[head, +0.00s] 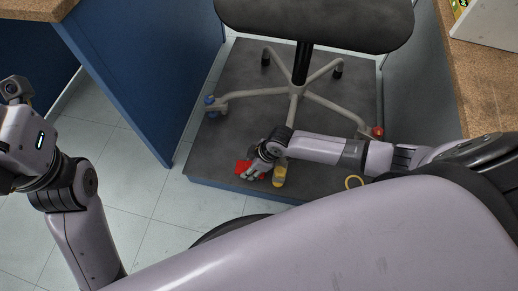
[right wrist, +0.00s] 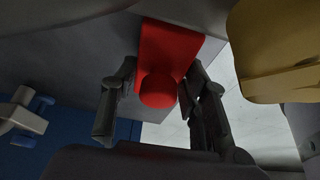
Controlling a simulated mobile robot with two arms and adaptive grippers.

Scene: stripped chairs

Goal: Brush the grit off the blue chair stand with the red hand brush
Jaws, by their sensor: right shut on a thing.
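The blue chair stand (head: 232,75) is a low platform with a dark grey top and a blue edge. I cannot make out grit on its top. The red hand brush (head: 243,167) is at the stand's front left, in my right gripper (head: 262,160). The right wrist view shows the brush (right wrist: 172,45) between the two fingers of that gripper (right wrist: 157,85), which is shut on it. I cannot tell whether the bristles touch the stand. My left arm is at the left edge of the head view; its fingers do not show.
An office chair (head: 299,65) stands on the platform, its casters blue, red, yellow and dark. The yellow caster (head: 280,174) is close beside my right gripper. Blue panels (head: 140,70) and a wooden counter (head: 470,70) flank the stand.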

